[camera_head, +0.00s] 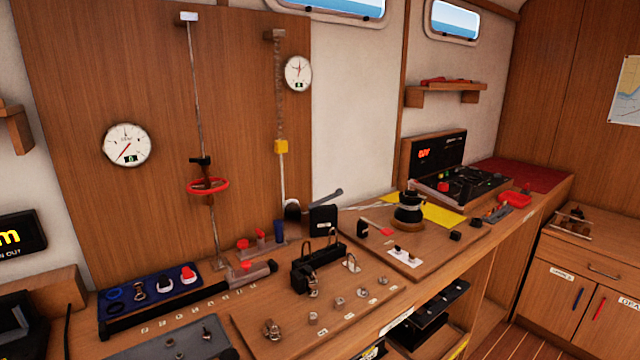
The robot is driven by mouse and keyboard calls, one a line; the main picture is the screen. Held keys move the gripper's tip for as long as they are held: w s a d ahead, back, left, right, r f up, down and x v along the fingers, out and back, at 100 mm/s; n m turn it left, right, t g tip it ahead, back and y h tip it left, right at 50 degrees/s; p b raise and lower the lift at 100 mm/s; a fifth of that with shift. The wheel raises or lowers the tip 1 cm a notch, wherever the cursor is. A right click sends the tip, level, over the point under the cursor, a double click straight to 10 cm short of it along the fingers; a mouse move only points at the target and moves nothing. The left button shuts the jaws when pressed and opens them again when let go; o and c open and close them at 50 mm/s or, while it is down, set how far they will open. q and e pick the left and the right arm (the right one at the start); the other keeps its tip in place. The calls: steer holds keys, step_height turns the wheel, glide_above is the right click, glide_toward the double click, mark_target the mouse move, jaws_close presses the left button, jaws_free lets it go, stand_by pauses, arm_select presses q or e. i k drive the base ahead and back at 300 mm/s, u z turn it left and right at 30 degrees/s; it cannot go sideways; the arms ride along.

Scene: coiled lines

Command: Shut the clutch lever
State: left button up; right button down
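A black block-shaped housing (323,218) stands near the back of the wooden bench, by the back panel. A grey lever (328,197) rises at a slant from its top toward the upper right, its free end apart from the housing. This looks like the clutch and its lever, but no label on it is readable. Neither of my grippers is in view.
A black block with wire loops (318,264) stands in front of the housing. Red-handled fittings (262,240) sit to its left, and a black winch (409,211) with a yellow sheet (437,212) to its right. Small metal fittings (340,303) line the front board.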

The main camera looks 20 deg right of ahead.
mark_target(339, 192)
steer(key=u, duration=3.4)
steer(key=k, duration=2.4)
steer(key=z, duration=2.15)
